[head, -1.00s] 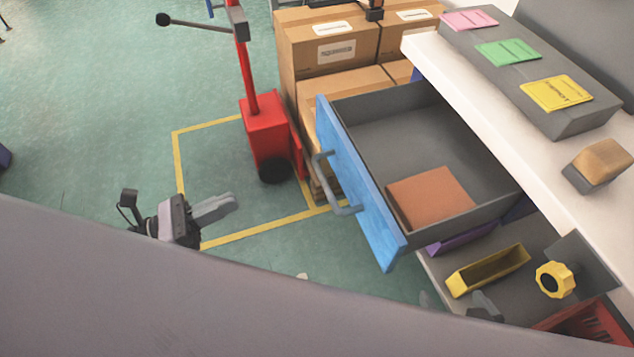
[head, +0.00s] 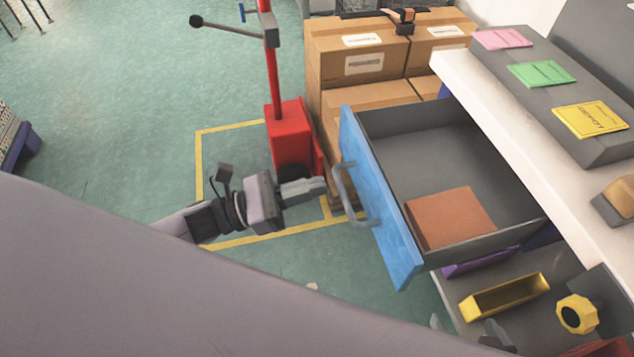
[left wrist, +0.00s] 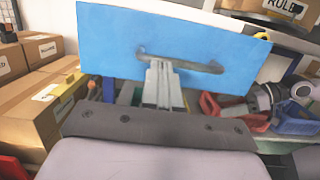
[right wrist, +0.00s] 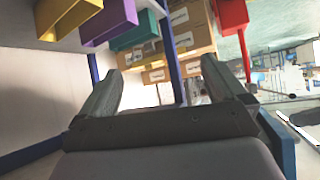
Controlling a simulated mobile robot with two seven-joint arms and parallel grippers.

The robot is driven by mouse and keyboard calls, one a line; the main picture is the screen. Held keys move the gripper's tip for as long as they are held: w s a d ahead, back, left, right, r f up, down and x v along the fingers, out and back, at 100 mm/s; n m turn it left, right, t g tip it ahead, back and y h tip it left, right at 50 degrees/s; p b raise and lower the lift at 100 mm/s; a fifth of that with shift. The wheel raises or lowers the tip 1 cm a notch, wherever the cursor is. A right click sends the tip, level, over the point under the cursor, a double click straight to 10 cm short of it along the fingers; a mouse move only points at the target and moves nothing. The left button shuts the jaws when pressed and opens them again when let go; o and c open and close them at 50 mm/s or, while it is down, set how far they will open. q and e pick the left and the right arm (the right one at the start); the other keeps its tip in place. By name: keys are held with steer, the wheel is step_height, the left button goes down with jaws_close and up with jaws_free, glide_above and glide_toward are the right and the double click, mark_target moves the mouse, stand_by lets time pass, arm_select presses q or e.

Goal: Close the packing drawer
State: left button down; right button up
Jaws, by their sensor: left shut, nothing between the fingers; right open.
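The packing drawer stands open in the head view, with a blue front (head: 375,205) and a grey inside (head: 430,150). A brown block (head: 450,217) lies in it. A grey bar handle (head: 350,190) is on the front. My left gripper (head: 318,187) is shut and empty, with its tips close to the handle; I cannot tell if they touch. In the left wrist view the shut fingers (left wrist: 160,72) overlap the blue front (left wrist: 180,45) just under the handle (left wrist: 195,66). My right gripper (right wrist: 162,82) is open and empty in the right wrist view.
Stacked cartons (head: 350,65) and a red wheeled stand (head: 290,135) are behind the drawer. The white worktop (head: 500,110) is above right. Open floor is to the left.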

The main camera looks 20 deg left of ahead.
mark_target(427, 174)
arm_select(q)
steer(key=shift+x, duration=0.8)
arm_select(e)
steer(key=shift+s+f, duration=0.1)
steer(key=shift+s, duration=0.05)
steer(key=shift+d, duration=0.1)
